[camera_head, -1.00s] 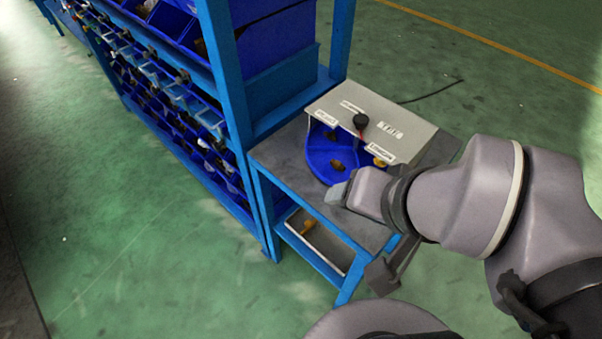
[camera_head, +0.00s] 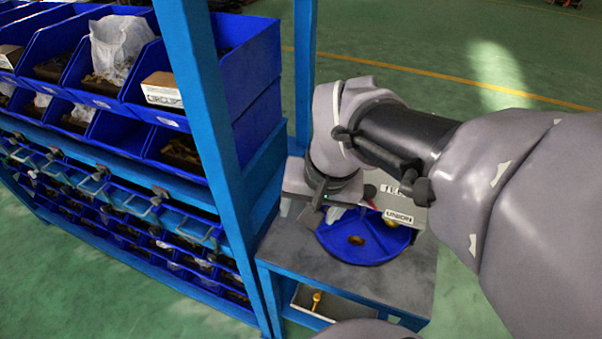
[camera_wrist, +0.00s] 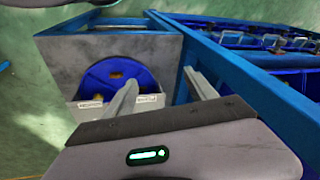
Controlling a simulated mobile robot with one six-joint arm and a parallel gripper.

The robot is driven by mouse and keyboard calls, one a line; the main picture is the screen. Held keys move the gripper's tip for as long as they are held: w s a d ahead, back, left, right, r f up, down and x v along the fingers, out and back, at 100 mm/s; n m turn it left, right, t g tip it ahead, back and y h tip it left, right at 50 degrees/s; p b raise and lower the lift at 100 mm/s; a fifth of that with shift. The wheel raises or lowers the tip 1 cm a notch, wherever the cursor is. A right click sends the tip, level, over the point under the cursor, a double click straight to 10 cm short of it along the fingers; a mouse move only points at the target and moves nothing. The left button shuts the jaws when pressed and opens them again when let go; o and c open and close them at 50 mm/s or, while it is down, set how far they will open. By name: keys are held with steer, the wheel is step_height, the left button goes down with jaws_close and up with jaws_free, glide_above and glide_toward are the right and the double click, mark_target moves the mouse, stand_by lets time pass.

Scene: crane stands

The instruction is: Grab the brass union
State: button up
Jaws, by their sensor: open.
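A round blue divided tray (camera_head: 375,250) sits on the grey-topped stand, and it also shows in the wrist view (camera_wrist: 135,72). A small brass piece, likely the union (camera_head: 392,225), lies at the tray's right edge beside the label "UNION" (camera_head: 398,216). Another brass-brown fitting (camera_head: 356,240) lies in the front compartment, seen as a small spot in the wrist view (camera_wrist: 116,74). My gripper (camera_head: 335,213) is over the tray's back left, its fingers partly hidden by my wrist. In the wrist view its two fingers (camera_wrist: 160,77) are apart with nothing between them.
A blue rack (camera_head: 210,140) with bins of parts stands close on the left, its post near my wrist. A lower grey tray (camera_head: 310,303) under the stand holds a yellow-brass item (camera_head: 317,298). Open green floor lies beyond the stand.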

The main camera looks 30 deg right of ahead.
steer(key=w+d+f+m+g+p, duration=0.2)
steer(key=d+p, duration=0.1)
steer(key=d, duration=0.6)
steer(key=g, duration=0.1)
glide_above(356, 239)
step_height(356, 239, down, 2)
steer(key=shift+m, duration=0.3)
steer(key=f+b, duration=0.1)
steer(key=f, duration=0.3)
steer(key=f+b, duration=0.2)
steer(key=f, duration=0.2)
steer(key=f+b, duration=0.1)
steer(key=f, duration=0.3)
steer(key=shift+a+f, duration=0.15)
steer(key=shift+a, duration=0.25)
steer(key=f+b, duration=0.1)
steer(key=f, duration=0.1)
steer(key=f+b, duration=0.1)
steer(key=d+f+b, duration=0.1)
steer(key=f, duration=0.1)
steer(key=shift+f, duration=0.35)
steer(key=shift+a+r, duration=0.1)
steer(key=shift+r, duration=0.1)
steer(key=shift+c, duration=0.3)
jaws_close()
